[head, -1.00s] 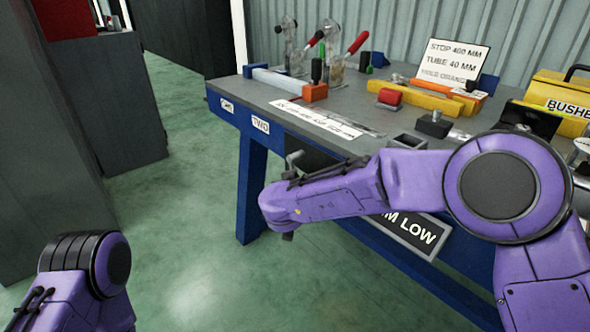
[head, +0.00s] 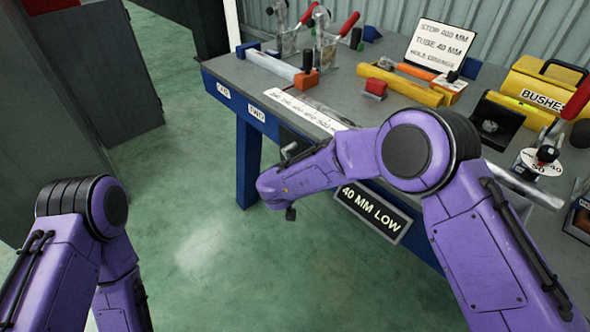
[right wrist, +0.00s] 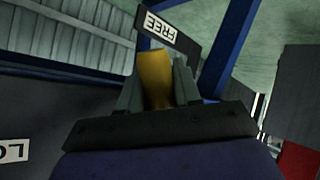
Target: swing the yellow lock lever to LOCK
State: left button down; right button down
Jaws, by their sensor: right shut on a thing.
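The yellow lock lever (right wrist: 153,75) shows in the right wrist view between the two grey fingers of my right gripper (right wrist: 157,68), which is shut on it. A plate lettered FREE (right wrist: 160,30) is just beyond the lever's end. A partly cut-off white label reading LO (right wrist: 14,151) is at the lower left of that view, apart from the lever. In the head view my right forearm reaches the bench's front edge, and I cannot make out the lever there. My left arm shows at the lower left, but its gripper is out of view.
The blue-framed bench (head: 222,72) carries red-handled clamps (head: 348,24), a yellow bar (head: 400,85), a yellow box (head: 545,82) and a tilted sign (head: 440,47). A 40 MM LOW sign (head: 372,215) hangs at its front. The green floor (head: 210,255) left of the bench is clear.

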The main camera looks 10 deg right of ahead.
jog(key=c, duration=1.1)
grip_release()
jog(key=shift+c, duration=0.2)
jog(key=p+v, duration=0.1)
jog(key=v, duration=0.9)
jog(key=shift+s+p, duration=0.3)
jog(key=shift+p, duration=0.05)
